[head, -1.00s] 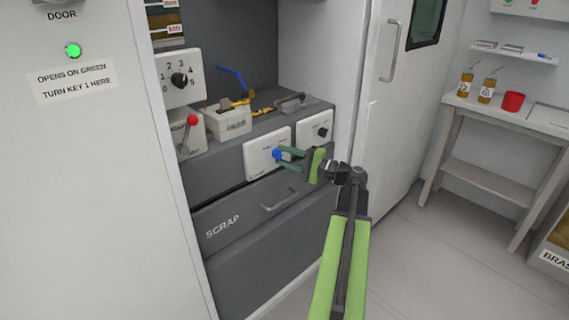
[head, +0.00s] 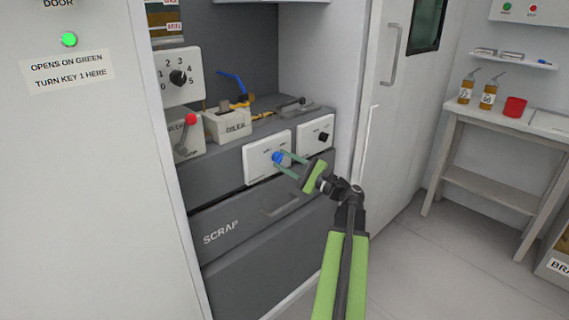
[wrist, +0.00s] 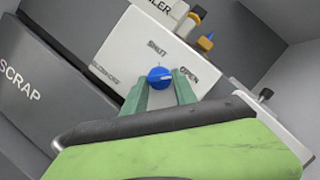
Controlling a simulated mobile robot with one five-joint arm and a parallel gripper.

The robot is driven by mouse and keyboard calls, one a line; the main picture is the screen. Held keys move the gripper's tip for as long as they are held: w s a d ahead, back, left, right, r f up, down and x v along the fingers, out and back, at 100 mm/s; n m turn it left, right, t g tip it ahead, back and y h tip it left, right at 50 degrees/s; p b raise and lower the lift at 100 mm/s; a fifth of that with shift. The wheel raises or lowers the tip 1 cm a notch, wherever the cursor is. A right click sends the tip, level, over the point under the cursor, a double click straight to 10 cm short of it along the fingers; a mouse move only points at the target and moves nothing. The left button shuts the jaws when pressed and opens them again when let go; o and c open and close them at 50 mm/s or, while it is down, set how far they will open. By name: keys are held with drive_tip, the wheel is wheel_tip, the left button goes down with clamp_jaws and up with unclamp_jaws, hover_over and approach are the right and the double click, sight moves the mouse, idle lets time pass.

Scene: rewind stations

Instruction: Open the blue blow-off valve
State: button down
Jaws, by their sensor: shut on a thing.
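A blue round knob (head: 277,157) sits on a white panel (head: 256,172) on the front of the dark grey bench. In the wrist view the blue knob (wrist: 159,77) lies between the SHUT and OPEN labels, and its white mark points roughly toward OPEN. My gripper (head: 281,161) reaches in from the right, its green fingers shut on the knob, one on each side. The fingers also show in the wrist view (wrist: 160,90). A separate blue lever (head: 232,82) stands tilted above brass pipework on the bench top, apart from my gripper.
A second white panel with a black knob (head: 323,138) is just right of the blue one. A red-balled lever (head: 190,120) and a beige OILER box (head: 230,125) stand left. The SCRAP drawer (head: 250,222) is below. A side table (head: 500,125) stands far right.

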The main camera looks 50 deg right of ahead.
drive_tip(key=c, duration=1)
unclamp_jaws()
drive_tip(key=b+v, duration=0.4)
drive_tip(key=v, duration=1.3)
drive_tip(key=shift+s+f, duration=0.1)
drive_tip(key=shift+s, duration=0.15)
